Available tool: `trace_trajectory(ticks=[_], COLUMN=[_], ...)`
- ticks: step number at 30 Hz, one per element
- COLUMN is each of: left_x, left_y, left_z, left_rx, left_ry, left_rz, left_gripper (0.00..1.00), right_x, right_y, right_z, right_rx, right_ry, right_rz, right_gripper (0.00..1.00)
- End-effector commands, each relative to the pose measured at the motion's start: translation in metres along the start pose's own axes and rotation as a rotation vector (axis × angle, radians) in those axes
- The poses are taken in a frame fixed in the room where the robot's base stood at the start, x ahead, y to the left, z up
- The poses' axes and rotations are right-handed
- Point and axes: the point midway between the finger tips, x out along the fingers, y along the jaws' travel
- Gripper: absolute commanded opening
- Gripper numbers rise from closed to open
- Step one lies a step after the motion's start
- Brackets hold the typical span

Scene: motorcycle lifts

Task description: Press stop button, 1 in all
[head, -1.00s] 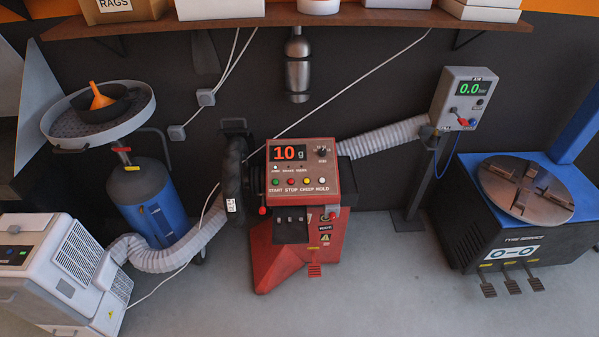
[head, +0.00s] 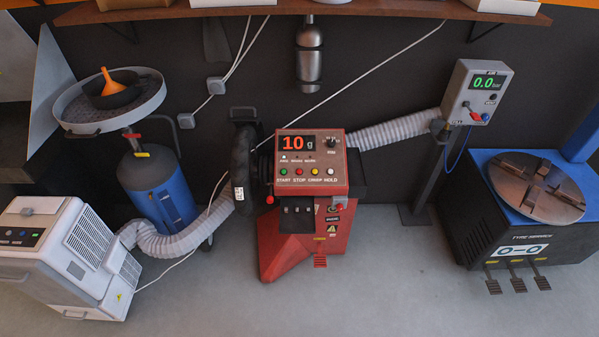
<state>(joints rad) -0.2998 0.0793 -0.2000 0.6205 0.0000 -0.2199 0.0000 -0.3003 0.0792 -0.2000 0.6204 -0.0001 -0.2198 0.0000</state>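The stop button (head: 299,171) is a small red round button on the sloped panel of the red wheel balancer (head: 305,240), above the label STOP. It sits in a row between the green start button (head: 283,171) and a yellow button (head: 315,171), with a white button (head: 331,171) at the right end. The balancer's display (head: 296,142) reads 10 g. Neither of my grippers shows in the head view.
A black tyre (head: 243,175) is mounted at the balancer's left. A tyre changer (head: 515,235) stands right. Grey floor in front is clear.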

Motion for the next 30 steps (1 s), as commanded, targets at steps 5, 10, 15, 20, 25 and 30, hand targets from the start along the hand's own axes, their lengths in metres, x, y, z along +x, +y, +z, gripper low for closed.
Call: trace_trajectory(ticks=[5,10,15,20,25,30], left_x=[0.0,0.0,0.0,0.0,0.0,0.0], left_y=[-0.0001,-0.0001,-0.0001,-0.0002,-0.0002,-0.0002], left_z=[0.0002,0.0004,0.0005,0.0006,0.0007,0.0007], left_rx=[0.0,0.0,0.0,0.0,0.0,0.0], left_ry=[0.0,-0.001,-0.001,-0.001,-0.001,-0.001], left_rz=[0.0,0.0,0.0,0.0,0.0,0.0], left_gripper=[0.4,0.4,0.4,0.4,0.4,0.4], right_x=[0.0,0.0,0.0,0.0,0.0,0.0], right_y=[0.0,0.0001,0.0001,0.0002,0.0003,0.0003], right_z=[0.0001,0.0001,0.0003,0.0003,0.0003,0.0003], right_rx=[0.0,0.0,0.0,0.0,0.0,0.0], right_ry=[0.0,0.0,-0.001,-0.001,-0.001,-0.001], right_rz=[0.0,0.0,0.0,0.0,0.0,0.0], right_gripper=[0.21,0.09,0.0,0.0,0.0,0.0])
